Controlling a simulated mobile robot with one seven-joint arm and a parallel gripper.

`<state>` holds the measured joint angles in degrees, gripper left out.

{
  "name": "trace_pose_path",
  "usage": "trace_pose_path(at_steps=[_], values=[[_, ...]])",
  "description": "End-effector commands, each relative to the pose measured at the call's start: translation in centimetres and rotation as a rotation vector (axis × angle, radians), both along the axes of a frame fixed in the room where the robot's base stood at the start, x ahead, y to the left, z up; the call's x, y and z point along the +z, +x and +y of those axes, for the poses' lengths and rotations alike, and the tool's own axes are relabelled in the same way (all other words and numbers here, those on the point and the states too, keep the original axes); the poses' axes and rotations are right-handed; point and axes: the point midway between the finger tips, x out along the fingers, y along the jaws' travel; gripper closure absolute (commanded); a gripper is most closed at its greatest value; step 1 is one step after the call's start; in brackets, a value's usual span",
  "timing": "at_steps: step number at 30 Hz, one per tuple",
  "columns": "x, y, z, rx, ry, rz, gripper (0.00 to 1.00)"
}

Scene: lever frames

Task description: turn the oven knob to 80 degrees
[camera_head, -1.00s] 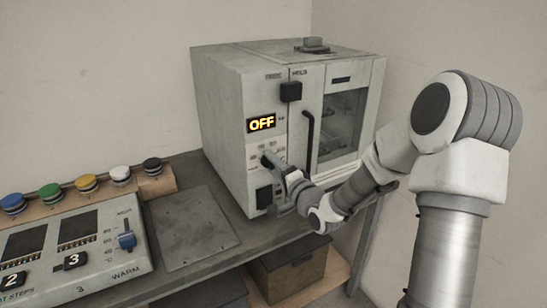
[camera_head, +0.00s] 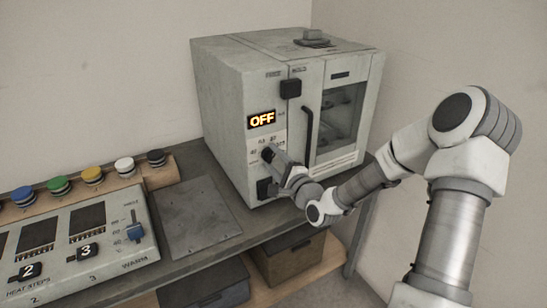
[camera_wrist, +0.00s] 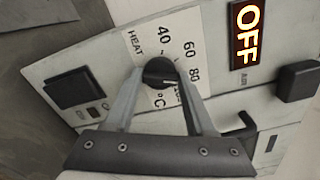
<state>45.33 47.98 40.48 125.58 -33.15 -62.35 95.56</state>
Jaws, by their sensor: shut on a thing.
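The oven (camera_head: 225,110) is a grey box standing at the back of the bench. Its round black knob (camera_wrist: 158,72) sits on a white scale plate (camera_wrist: 140,50) marked HEAT, 40, 60, 80, 100 and °C. A small pale mark on the knob points to the right, roughly toward the 80 to 100 side; the exact value is hard to tell. The oven display (camera_head: 262,120) reads OFF. My gripper (camera_wrist: 160,84) is shut on the knob, one finger on each side. In the head view my gripper (camera_head: 272,156) hides most of the knob.
A black block (camera_head: 290,88) and a dark door handle (camera_head: 307,130) are on the oven front above and right of the knob. A dark square switch (camera_wrist: 73,88) lies below it. A control panel (camera_head: 150,230) and several coloured buttons (camera_head: 92,175) stand at left.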

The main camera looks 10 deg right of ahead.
Motion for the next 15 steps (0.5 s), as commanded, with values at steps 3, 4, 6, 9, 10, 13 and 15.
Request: trace_pose_path(at_steps=[3,4,6,9,10,13,15], values=[[0.09,0.05,0.0,0.0,0.006,0.0,1.0],[0.08,0.05,0.0,0.0,0.007,0.0,1.0],[0.08,0.05,0.0,0.0,0.007,0.0,1.0],[0.09,0.05,0.01,0.0,0.006,0.0,1.0],[0.09,0.05,0.01,0.0,0.006,0.0,1.0],[0.09,0.05,0.01,0.0,0.006,0.0,0.43],[0.09,0.05,0.01,0.0,0.006,0.0,0.31]])
